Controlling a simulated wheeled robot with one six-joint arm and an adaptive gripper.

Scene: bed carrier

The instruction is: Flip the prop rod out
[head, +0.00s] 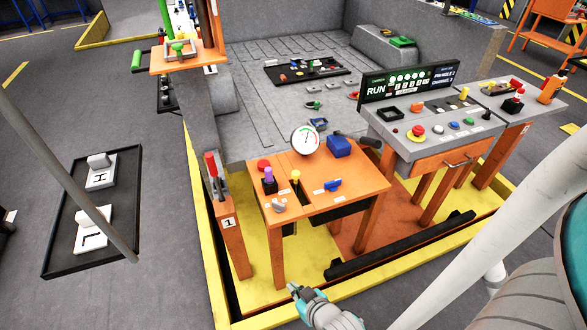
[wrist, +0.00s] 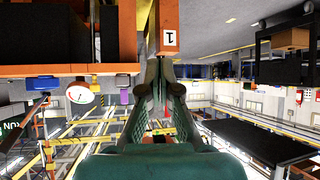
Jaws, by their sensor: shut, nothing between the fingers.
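No part is clearly recognisable as the prop rod. One candidate is a long black bar (head: 400,245) lying low across the orange base under the consoles. Another thin grey rod (head: 70,180) slants over the black tray at the left, and I cannot tell what it belongs to. My gripper (head: 293,289) is shut and empty at the bottom centre, in front of the small orange table. In the wrist view my gripper (wrist: 161,62) points toward an orange post (wrist: 169,15) with a "1" label. I cannot tell whether it touches the post.
The post (head: 229,235) holds a red-handled lever (head: 211,172). A small orange table (head: 325,190) carries knobs and a gauge. A grey console (head: 430,130) stands to its right. A yellow border (head: 350,293) edges the base. A black tray (head: 75,250) lies left; grey floor around it is free.

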